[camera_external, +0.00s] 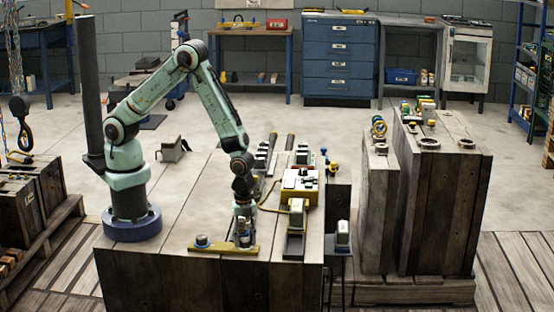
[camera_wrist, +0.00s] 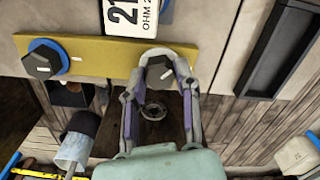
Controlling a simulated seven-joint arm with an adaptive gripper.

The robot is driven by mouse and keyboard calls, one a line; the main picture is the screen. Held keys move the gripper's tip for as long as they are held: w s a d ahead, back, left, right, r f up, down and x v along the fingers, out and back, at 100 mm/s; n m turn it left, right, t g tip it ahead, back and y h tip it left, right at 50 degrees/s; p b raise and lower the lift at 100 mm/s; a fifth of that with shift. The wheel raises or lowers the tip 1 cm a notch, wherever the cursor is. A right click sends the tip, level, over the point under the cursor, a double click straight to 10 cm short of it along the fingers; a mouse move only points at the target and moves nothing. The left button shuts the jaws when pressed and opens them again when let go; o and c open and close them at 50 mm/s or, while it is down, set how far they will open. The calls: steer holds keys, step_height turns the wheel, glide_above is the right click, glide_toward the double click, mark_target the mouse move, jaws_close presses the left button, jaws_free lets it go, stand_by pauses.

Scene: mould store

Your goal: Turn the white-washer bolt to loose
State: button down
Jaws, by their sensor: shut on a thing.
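The white-washer bolt (camera_wrist: 158,70) shows in the wrist view as a dark hex head on a pale washer, at the right end of a yellow bar (camera_wrist: 100,57). My gripper (camera_wrist: 160,77) has its two fingers on either side of this head and is shut on it. A small light mark shows on the head's lower right. The blue-washer bolt (camera_wrist: 43,60) sits at the bar's left end, with a white mark on the bar beside it. In the external view, my gripper (camera_external: 244,232) points down at the right end of the yellow bar (camera_external: 222,249) and mostly hides the white-washer bolt.
A white label (camera_wrist: 130,15) lies just above the bar in the wrist view. In the external view, a yellow box (camera_external: 299,188) with a cable and several small devices stand right of my gripper. The bench top (camera_external: 180,200) left of the arm's end is mostly clear.

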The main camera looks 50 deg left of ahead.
steer(key=n, duration=0.5)
steer(key=shift+n, duration=0.4)
steer(key=n, duration=1.1)
steer(key=shift+n, duration=0.3)
steer(key=n, duration=2.1)
steer(key=shift+n, duration=0.4)
steer(key=n, duration=0.4)
steer(key=shift+n, duration=0.3)
